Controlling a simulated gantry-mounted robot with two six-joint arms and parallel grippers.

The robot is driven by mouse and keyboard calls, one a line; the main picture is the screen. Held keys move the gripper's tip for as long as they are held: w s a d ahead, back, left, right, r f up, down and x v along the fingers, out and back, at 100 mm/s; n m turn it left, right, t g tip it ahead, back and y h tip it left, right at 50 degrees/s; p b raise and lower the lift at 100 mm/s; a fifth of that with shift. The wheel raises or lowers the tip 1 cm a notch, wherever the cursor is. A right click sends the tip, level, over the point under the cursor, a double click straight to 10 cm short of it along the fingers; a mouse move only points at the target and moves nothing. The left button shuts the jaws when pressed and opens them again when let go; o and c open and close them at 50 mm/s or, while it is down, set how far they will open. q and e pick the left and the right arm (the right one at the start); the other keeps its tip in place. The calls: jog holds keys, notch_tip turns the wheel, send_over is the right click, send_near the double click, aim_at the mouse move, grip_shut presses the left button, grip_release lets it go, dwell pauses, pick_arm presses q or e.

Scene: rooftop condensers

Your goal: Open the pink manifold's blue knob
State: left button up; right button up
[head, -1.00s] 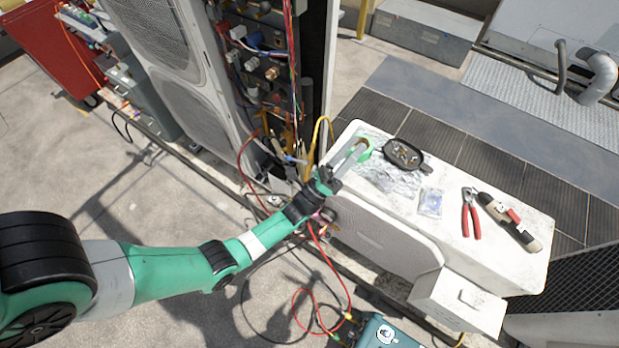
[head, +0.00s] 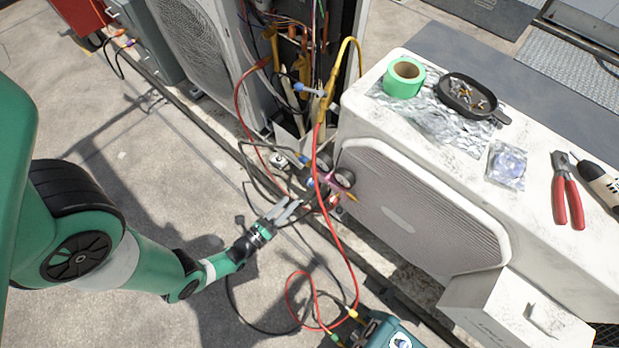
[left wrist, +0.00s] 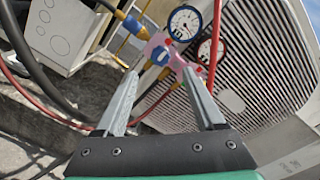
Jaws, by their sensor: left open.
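The pink manifold (left wrist: 177,62) hangs in front of the low white unit's grille, with hoses on it. In the left wrist view its blue knob (left wrist: 160,56) faces me, left of a blue-rimmed gauge (left wrist: 184,22) and a red-rimmed gauge (left wrist: 208,50). In the head view the manifold (head: 322,187) is small and partly hidden by hoses; the blue knob (head: 311,183) is on its left side. My left gripper (head: 289,205) is open and empty, left of and close to the manifold. In the wrist view the knob appears between and beyond my fingertips (left wrist: 159,73). My right gripper is not in view.
Red hoses (head: 338,235) and black hoses loop around the manifold. The low white unit (head: 420,140) stands right, bearing a green tape roll (head: 404,78), a dark pan (head: 468,96) and red-handled pliers (head: 566,190). A tall condenser (head: 205,45) stands behind. Open concrete floor lies left.

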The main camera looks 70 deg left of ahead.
aim_at(308, 184)
pick_arm(q)
jog(key=b+x, duration=0.1)
jog(key=x, duration=1)
jog(key=shift+b, duration=0.35)
grip_shut()
